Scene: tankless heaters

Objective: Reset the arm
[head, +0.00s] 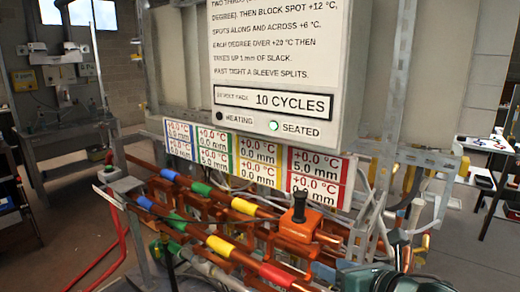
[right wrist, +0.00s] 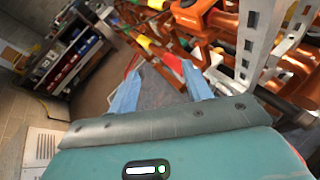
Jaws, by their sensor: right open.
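My right gripper (right wrist: 160,90) is open and empty in the right wrist view, its two blue fingers apart. Between and beyond the fingers are floor and part of the pipe rack. In the head view its teal body (head: 368,279) is at the bottom right, in front of the rack's right end, and the fingers cannot be made out. My left gripper is not in view.
Copper pipes with blue, green, yellow and red sleeves (head: 219,245) run across the rack. An orange block with a black knob (head: 299,206) stands on it. Above hangs a panel (head: 283,60), its SEATED lamp (head: 274,126) green. A shelf (right wrist: 72,55) stands left in the wrist view.

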